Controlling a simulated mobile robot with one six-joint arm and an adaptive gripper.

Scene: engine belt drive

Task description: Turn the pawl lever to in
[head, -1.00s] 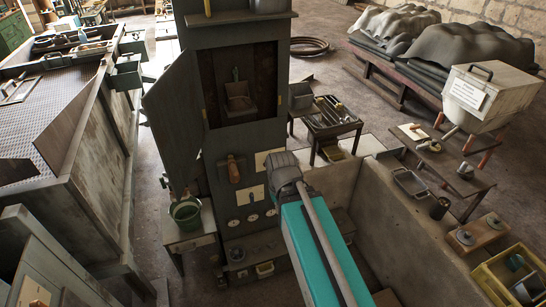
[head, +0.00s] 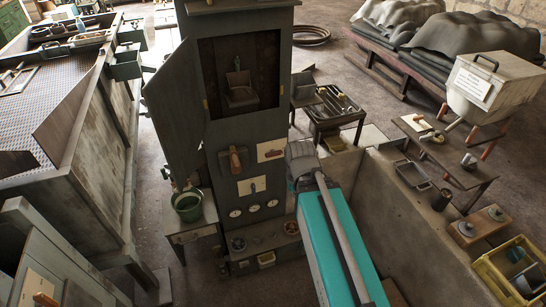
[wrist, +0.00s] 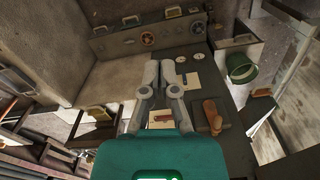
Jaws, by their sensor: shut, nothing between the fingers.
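A dark cabinet column (head: 215,150) stands in the middle of the head view. Its front carries a wooden-handled lever (head: 235,160), also in the wrist view (wrist: 212,114). Beside it is a pale plate with a small reddish lever (head: 270,150), and below a pale plate with a small blue lever (head: 252,186). Both plates show in the wrist view, reddish (wrist: 160,118) and blue (wrist: 190,79). I cannot read which one is the pawl lever.
Gauges (head: 252,209) and a shelf with round knobs (head: 265,241) lie below the plates. An open door (head: 172,105) swings out on the left, above a green bucket (head: 188,205). A tan low wall (head: 410,215) stands right of my arm.

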